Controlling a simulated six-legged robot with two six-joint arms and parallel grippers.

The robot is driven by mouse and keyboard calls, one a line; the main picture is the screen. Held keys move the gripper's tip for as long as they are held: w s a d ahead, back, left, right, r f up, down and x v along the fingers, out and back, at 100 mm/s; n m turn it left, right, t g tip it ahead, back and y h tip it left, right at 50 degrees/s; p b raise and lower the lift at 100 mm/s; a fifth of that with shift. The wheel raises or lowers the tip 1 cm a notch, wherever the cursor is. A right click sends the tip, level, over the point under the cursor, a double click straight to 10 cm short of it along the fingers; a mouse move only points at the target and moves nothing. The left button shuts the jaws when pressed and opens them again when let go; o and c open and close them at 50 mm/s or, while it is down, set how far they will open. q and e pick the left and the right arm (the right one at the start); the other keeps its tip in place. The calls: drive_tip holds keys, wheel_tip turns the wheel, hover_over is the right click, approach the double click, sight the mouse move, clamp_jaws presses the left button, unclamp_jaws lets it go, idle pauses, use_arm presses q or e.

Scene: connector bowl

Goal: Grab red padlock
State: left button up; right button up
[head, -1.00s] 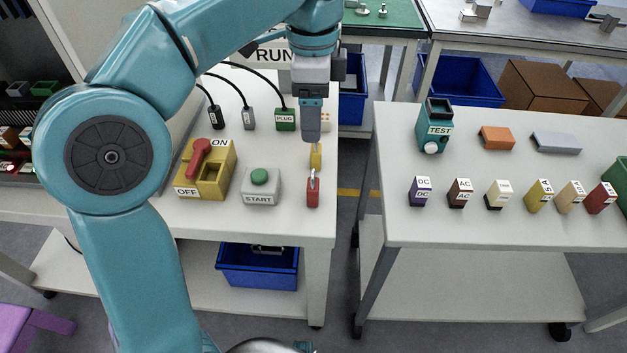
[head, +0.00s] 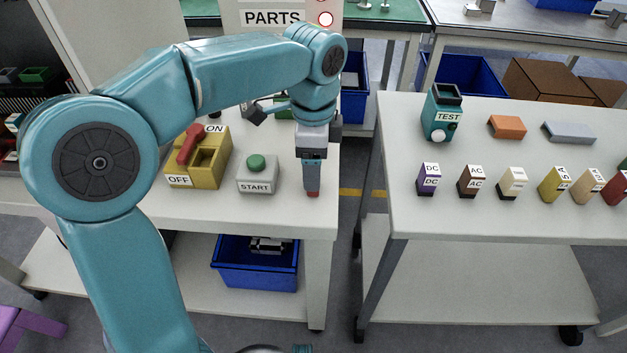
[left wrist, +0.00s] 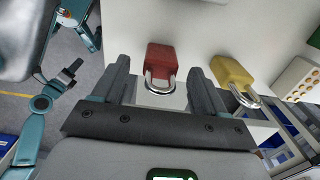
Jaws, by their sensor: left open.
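The red padlock (left wrist: 161,61) lies on the white table between the open fingers of my left gripper (left wrist: 160,85) in the left wrist view. Its silver shackle points toward the gripper's palm. In the head view my left gripper (head: 311,185) points down over the padlock, and only a small red part of the padlock (head: 312,194) shows below the fingers. The fingers stand apart from the padlock's sides in the wrist view. A yellow padlock (left wrist: 231,72) lies to the right of the red one, outside the fingers.
A grey START button box (head: 258,176) and a yellow ON/OFF switch box (head: 198,160) stand left of the gripper. The table's right edge is close by, with a gap before a second table (head: 480,220) holding a TEST device (head: 441,115) and several labelled blocks.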

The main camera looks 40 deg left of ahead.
use_arm(q)
drive_tip(key=shift+f, duration=0.25)
drive_tip(key=shift+r, duration=0.1)
drive_tip(key=c, duration=1.2)
